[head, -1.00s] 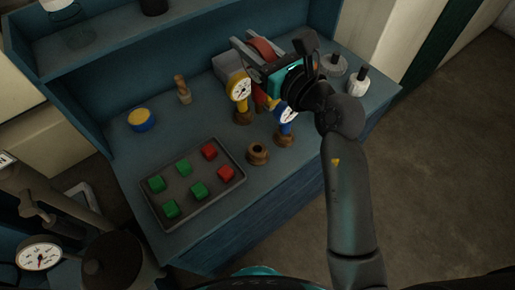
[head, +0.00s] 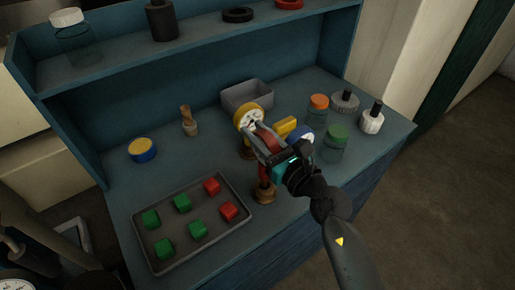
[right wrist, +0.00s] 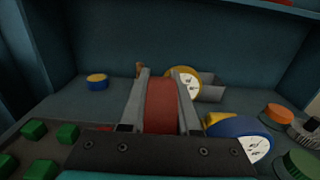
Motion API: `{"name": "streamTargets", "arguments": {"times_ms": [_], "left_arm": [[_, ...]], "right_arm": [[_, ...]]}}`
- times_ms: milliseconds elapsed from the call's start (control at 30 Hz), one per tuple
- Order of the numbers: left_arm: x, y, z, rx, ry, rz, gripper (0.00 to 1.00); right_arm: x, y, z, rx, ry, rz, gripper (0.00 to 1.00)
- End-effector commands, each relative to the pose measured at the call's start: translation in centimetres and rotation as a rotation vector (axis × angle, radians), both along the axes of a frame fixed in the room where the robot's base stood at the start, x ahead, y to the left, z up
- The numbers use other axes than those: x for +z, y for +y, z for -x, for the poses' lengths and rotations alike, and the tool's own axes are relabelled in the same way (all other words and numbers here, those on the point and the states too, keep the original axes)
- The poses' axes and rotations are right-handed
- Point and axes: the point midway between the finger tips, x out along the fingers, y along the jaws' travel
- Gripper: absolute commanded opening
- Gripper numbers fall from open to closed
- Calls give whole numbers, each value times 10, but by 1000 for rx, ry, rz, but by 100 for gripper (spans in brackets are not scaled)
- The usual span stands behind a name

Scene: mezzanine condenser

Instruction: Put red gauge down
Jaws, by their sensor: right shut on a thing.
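My right gripper (head: 268,142) is shut on the red gauge (right wrist: 162,106), whose red rim shows between the two fingers in the right wrist view. In the head view, the gauge's red stem (head: 263,172) points down at a brown round base (head: 265,193) on the bench. I cannot tell whether the stem is seated in it. The yellow gauge (head: 246,115) stands just behind on its own base. The blue gauge (head: 302,136) is to the right, partly hidden by my gripper. My left gripper is not in view.
A dark tray (head: 165,262) with green and red blocks lies to the left on the blue bench (head: 125,195). A grey bin (head: 262,92) stands behind. Jars with orange (head: 319,101) and green (head: 338,131) lids stand to the right. A shelf (head: 200,48) runs above the back.

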Motion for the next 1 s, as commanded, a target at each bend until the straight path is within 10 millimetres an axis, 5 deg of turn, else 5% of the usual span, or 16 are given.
{"name": "streamTargets", "arguments": {"times_ms": [300, 700, 733, 1000], "left_arm": [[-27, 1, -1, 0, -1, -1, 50], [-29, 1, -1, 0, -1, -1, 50], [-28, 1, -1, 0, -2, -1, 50], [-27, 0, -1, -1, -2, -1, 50]], "right_arm": [[-38, 0, -1, -1, -2, 1, 0], [-41, 0, 0, -1, -2, 0, 0], [-42, 0, 0, 0, 1, 1, 32], [-42, 0, 0, -1, 1, 1, 60]]}}
